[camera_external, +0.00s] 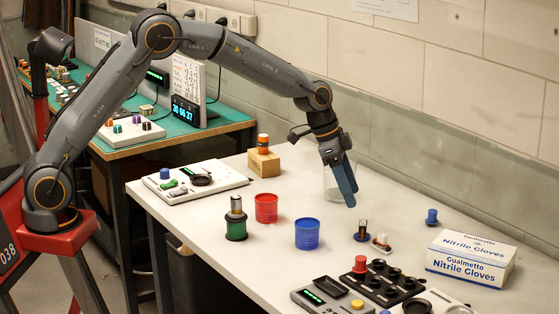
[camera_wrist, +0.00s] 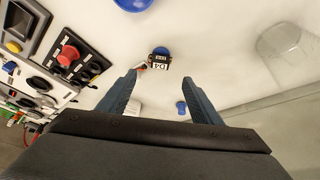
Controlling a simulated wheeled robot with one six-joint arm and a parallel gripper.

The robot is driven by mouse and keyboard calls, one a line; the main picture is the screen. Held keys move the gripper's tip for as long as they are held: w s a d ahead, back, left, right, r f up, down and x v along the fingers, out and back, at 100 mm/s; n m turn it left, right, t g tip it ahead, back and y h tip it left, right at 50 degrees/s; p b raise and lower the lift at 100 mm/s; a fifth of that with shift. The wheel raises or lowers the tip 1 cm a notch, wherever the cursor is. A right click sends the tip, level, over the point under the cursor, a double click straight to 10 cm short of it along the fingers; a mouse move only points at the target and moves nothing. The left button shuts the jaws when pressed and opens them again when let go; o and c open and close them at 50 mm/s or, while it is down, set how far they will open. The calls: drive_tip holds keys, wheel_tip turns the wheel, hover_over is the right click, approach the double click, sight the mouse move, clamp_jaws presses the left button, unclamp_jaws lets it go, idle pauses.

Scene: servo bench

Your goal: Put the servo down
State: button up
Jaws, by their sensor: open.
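My gripper (camera_external: 345,182) hangs above the bench, its fingers pointing down; in the wrist view its two fingers (camera_wrist: 160,78) are apart with nothing held between them. A small dark part with a white "D4" label (camera_wrist: 160,61), on a round blue base, stands on the bench just beyond the fingertips in the wrist view. It seems to be the small upright part (camera_external: 362,230) in the external view. A small white and red part (camera_external: 381,242) stands beside it. I cannot tell for certain which of these two is the servo.
A blue cup (camera_external: 307,233) and a red cup (camera_external: 266,208) stand to the left. A clear beaker (camera_external: 333,186) stands behind my gripper. A black panel (camera_external: 383,284) with knobs lies in front, and a glove box (camera_external: 471,258) sits right, near a blue knob-like part (camera_external: 431,216).

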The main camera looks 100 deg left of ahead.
drive_tip(key=shift+v, duration=0.75)
drive_tip(key=s+d+f+g, duration=0.1)
drive_tip(key=s+d, duration=0.4)
drive_tip(key=d, duration=0.3)
drive_tip(key=s+d+f, duration=0.1)
drive_tip(key=s+d, duration=0.3)
drive_tip(key=d, duration=0.3)
drive_tip(key=s+d+f+g, duration=0.1)
drive_tip(key=s+d+f, duration=0.1)
drive_tip(key=s+d, duration=0.45)
drive_tip(key=s+d+f+g, duration=0.1)
drive_tip(key=s+d+f, duration=0.1)
drive_tip(key=s+d, duration=0.4)
drive_tip(key=s+d+f+g, duration=0.1)
drive_tip(key=s+d+f, duration=0.1)
drive_tip(key=s+d, duration=0.4)
drive_tip(key=s, duration=0.5)
drive_tip(key=shift+s+d, duration=0.15)
drive_tip(key=shift+s, duration=0.1)
